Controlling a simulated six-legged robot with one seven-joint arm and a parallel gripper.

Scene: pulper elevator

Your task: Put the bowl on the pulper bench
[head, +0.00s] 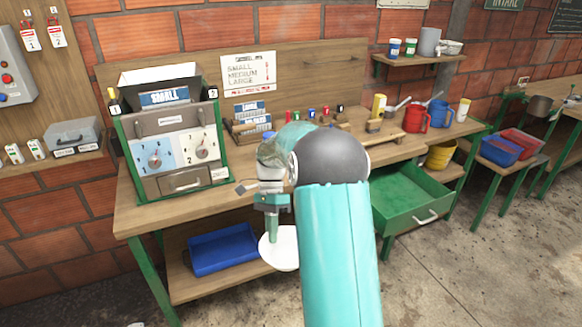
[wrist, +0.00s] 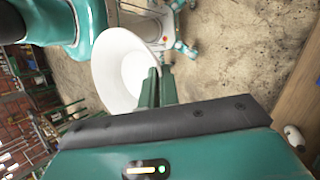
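The white bowl (head: 278,250) is in the middle of the head view, partly hidden behind my arm. It hangs in front of the lower shelf, below the bench top. My gripper (head: 272,238) points down with its fingers at the bowl's rim. In the wrist view the bowl (wrist: 126,72) is large, with the green fingers (wrist: 156,88) close together on its rim. The pulper bench (head: 150,215) is a wooden table with green legs. The front edge of its top is above and behind the bowl.
The pulper machine (head: 175,145) stands on the bench's left part. A wooden block with cards (head: 250,125) stands beside it. A green drawer (head: 410,195) sticks out at the right. A blue tray (head: 222,250) lies on the lower shelf. Bare bench top shows in front of the machine.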

